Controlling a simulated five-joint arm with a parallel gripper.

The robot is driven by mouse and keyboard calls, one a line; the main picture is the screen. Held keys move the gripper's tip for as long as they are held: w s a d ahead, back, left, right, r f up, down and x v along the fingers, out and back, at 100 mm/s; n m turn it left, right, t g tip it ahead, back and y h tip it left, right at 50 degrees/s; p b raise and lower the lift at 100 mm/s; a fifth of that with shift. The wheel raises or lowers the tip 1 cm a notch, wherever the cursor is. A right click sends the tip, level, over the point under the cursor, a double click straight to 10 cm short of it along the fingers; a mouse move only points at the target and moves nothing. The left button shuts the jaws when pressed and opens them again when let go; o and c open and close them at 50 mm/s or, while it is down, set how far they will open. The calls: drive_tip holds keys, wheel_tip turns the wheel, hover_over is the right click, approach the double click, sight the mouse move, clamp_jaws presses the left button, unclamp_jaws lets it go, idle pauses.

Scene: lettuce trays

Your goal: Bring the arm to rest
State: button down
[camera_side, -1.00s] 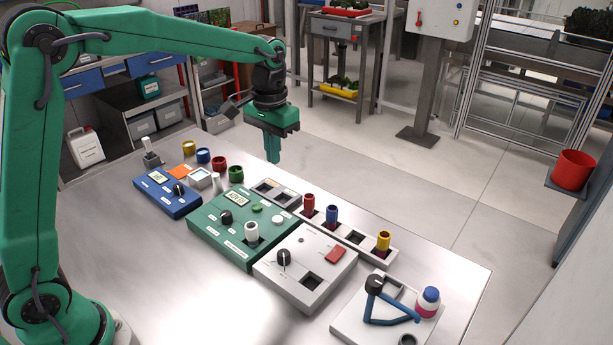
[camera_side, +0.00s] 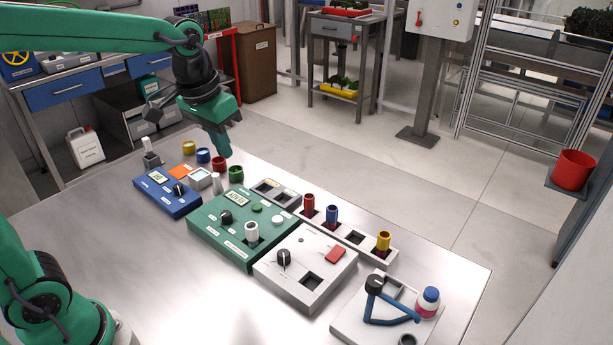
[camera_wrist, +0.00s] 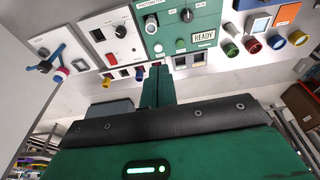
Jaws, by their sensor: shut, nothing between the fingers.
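My gripper (camera_side: 222,142) is at the end of my green arm, in the air over the far left part of the bench in the side view. Its fingers are together and hold nothing.
The bench carries a blue meter (camera_side: 168,193), a green photometer (camera_side: 225,235), a white box (camera_side: 330,255) and a rack (camera_side: 355,238) with coloured vials. A white board (camera_side: 350,325) holds a blue stand and a bottle (camera_side: 428,300). The bench's front is bare.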

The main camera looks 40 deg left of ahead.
drive_tip(key=s+a+f+t, duration=0.1)
drive_tip(key=s+f+t, duration=0.1)
drive_tip(key=s, duration=1.1)
drive_tip(key=shift+s+a+t, duration=0.2)
drive_tip(key=shift+a+t, duration=0.05)
drive_tip(key=shift+t, duration=0.35)
